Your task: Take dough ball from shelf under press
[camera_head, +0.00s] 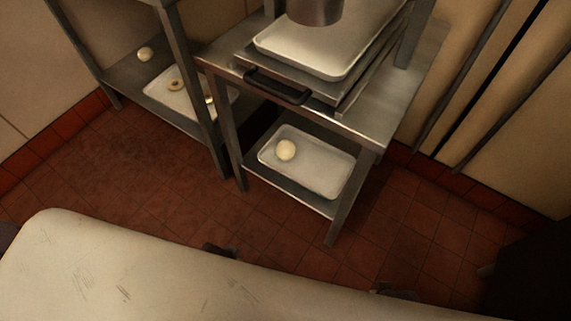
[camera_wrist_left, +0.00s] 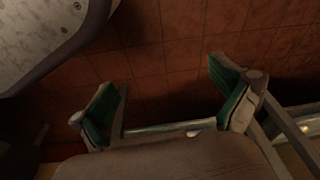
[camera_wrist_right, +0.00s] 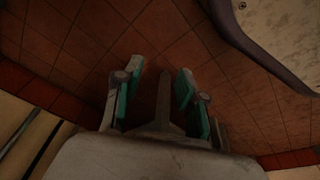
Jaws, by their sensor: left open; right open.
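A pale round dough ball (camera_head: 286,149) rests in a white tray (camera_head: 325,177) on the low shelf under the press stand. The press (camera_head: 314,8) shows only its lower cylinder above an upper tray (camera_head: 300,52). My left gripper (camera_head: 220,250) shows as a small dark tip past my white body edge. In the left wrist view it (camera_wrist_left: 170,100) is open and empty over the floor. My right gripper (camera_head: 395,290) also barely shows in the head view. In the right wrist view it (camera_wrist_right: 155,85) is open and empty over the tiles. Both are apart from the dough ball.
The steel stand (camera_head: 405,100) has legs and a black handle (camera_head: 277,86) above the low shelf. Red tiled floor (camera_head: 300,250) lies clear before the stand.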

